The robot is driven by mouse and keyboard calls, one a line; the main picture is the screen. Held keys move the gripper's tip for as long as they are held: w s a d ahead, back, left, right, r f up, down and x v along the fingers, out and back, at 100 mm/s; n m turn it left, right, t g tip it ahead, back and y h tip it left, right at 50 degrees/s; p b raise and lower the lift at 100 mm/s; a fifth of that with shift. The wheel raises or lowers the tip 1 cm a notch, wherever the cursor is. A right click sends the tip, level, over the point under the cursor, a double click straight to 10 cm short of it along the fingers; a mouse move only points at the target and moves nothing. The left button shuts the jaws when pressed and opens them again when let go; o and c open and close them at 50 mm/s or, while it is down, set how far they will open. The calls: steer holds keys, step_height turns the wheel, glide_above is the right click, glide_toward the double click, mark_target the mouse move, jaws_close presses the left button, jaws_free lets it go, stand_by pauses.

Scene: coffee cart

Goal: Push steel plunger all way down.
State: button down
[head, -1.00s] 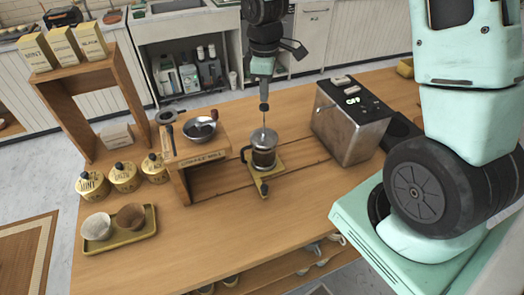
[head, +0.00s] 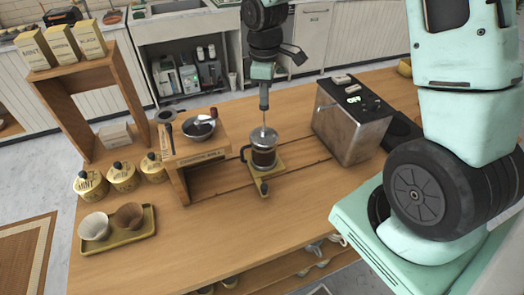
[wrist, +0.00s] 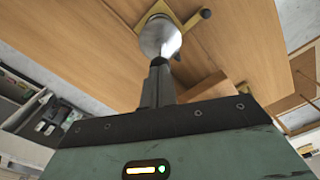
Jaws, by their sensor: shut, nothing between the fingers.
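The French press (head: 263,155) stands upright on a small yellow stand (head: 268,178) in the middle of the wooden counter. It has a steel lid, a dark handle on its left and dark contents in the glass. The thin steel plunger rod (head: 264,120) rises from the lid. My gripper (head: 264,106) is shut and points down right above the rod's top; whether it touches the rod I cannot tell. In the wrist view my shut gripper (wrist: 159,65) covers part of the press's lid (wrist: 160,38), and the rod is hidden.
A wooden coffee-mill box (head: 200,150) stands left of the press, and a steel toaster-like machine (head: 352,120) stands to its right. A tray (head: 120,240) with two cups and several yellow canisters (head: 122,177) are on the left. The counter front is clear.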

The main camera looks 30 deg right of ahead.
steer(key=shift+f+b, duration=2.15)
steer(key=shift+f, duration=1.45)
steer(key=shift+r, duration=0.15)
step_height(320, 180, up, 8)
steer(key=p, duration=0.7)
stand_by(0.3)
stand_by(0.4)
